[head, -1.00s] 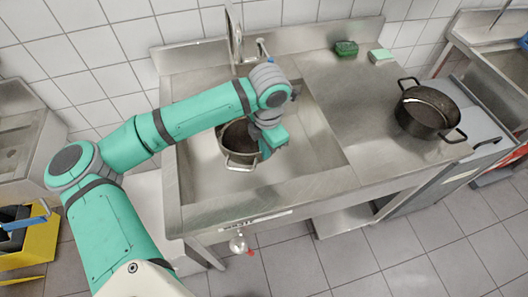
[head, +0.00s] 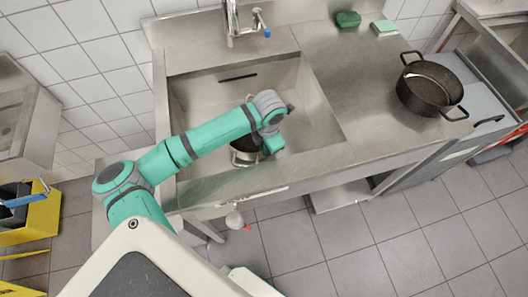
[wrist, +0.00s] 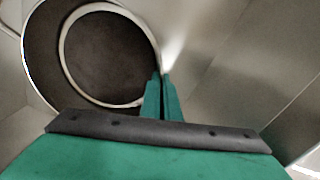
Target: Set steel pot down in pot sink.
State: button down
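The steel pot (head: 238,160), with a light metal rim and dark inside, is upright and low inside the pot sink (head: 195,112), near its front wall. My arm and gripper hide part of it. My gripper (head: 264,152) is at the pot's right side. In the wrist view the pot (wrist: 105,55) fills the upper left, and my gripper's fingers (wrist: 160,80) are close together on its wall. I cannot tell whether the pot's base touches the sink floor.
A faucet (head: 231,25) stands behind the basin. A large dark pot (head: 428,90) stands on the drainboard at the right. A green sponge (head: 348,19) and a pale green block (head: 384,27) lie at the back. The back of the basin is clear.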

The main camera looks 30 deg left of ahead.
jog(key=shift+f, duration=2.25)
jog(key=c, duration=2)
grip_release()
jog(key=r, duration=1.2)
jog(key=shift+s+d+r, duration=0.1)
jog(key=shift+s+d, duration=0.05)
jog(key=shift+d, duration=0.2)
